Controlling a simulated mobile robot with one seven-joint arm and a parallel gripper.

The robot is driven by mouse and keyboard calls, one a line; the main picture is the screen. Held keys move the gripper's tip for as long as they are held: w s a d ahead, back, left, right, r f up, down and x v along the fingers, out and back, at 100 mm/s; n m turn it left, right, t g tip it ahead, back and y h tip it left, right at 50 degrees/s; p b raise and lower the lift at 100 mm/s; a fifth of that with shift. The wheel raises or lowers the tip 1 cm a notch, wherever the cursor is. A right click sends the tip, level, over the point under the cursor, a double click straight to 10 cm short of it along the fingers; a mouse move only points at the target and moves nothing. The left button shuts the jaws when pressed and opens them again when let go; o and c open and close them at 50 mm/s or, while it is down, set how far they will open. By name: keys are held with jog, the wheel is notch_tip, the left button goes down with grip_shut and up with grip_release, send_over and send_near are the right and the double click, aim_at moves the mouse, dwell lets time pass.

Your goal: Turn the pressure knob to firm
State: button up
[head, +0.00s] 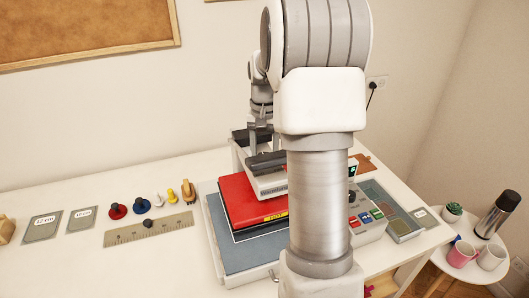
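A press-like machine (240,248) stands on the white table, with a grey lower bed, a red block marked with a yellow label (250,199), and a white and black upper part above it. My arm stands in front of it and covers its right middle. My gripper (259,134) points down over the back of the machine, close to the dark upper parts. The gap between its fingers is too small to make out, and I cannot tell whether it touches anything.
A control box with coloured buttons (366,219) and a grey tray (402,226) sit right of my arm. A ruler (148,230), coloured knobbed pieces and grey cards lie left on the table. A side table at right holds mugs, a flask (497,214) and a plant.

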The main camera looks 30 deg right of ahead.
grip_shut()
jog(key=shift+m, duration=0.4)
jog(key=m, duration=0.4)
jog(key=m+p, duration=0.1)
jog(key=m, duration=0.4)
jog(key=shift+r, duration=0.1)
jog(key=m+p, duration=0.2)
jog(key=m, duration=0.4)
jog(key=shift+m+p, duration=0.3)
jog(key=shift+p, duration=0.1)
jog(key=m+p, duration=0.2)
jog(key=m, duration=0.2)
jog(key=shift+m+p, duration=0.65)
jog(key=shift+m, duration=0.55)
